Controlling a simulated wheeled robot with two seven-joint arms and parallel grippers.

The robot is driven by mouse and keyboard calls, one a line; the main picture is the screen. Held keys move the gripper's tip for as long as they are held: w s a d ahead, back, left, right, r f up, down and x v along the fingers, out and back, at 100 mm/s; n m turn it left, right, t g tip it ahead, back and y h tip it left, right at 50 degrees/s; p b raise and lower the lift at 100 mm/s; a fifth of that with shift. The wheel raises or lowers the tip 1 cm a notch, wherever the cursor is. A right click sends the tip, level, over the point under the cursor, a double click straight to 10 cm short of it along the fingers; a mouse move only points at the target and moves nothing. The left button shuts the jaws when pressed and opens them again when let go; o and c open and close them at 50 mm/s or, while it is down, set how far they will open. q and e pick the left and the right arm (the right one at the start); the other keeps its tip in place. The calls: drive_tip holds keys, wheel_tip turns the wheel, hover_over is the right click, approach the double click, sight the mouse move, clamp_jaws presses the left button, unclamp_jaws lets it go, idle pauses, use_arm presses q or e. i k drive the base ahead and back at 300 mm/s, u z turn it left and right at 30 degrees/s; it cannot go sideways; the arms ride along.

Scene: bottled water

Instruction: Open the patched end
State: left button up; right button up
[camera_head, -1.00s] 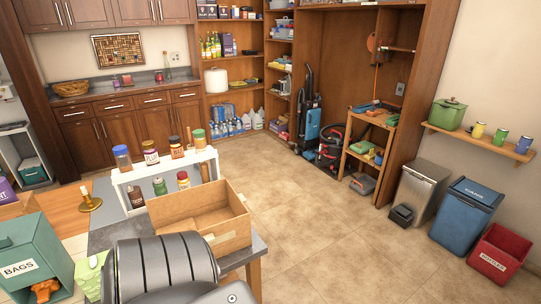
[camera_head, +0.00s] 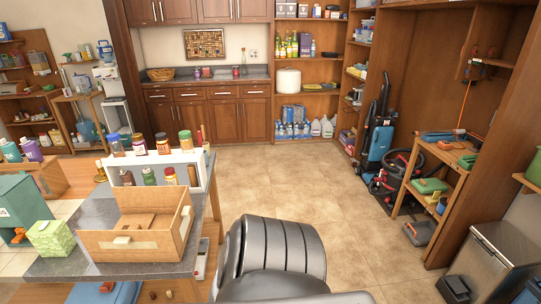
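An open-topped brown cardboard box (camera_head: 160,244) stands on the grey-topped table (camera_head: 60,268) at lower left. A pale patch shows on its near wall and another on its right end wall. A low brown piece lies inside; the rest of the inside is partly hidden by the walls. Bottled water stands far back in the wooden shelf unit: a blue-wrapped pack (camera_head: 292,112), several clear bottles with blue labels (camera_head: 290,131) and white jugs (camera_head: 322,127). Neither of my grippers is in view.
A white rack (camera_head: 200,172) with several jars stands behind the box. A green patterned carton (camera_head: 50,239) is left of it. Tiled floor (camera_head: 300,185) is open toward the shelves. A vacuum cleaner (camera_head: 377,140), wooden stand (camera_head: 448,180) and metal bin (camera_head: 495,262) line the right.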

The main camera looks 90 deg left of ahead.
sight(180, 228)
drive_tip(key=u, duration=1.75)
drive_tip(key=i, duration=3.2)
drive_tip(key=u, duration=2.2)
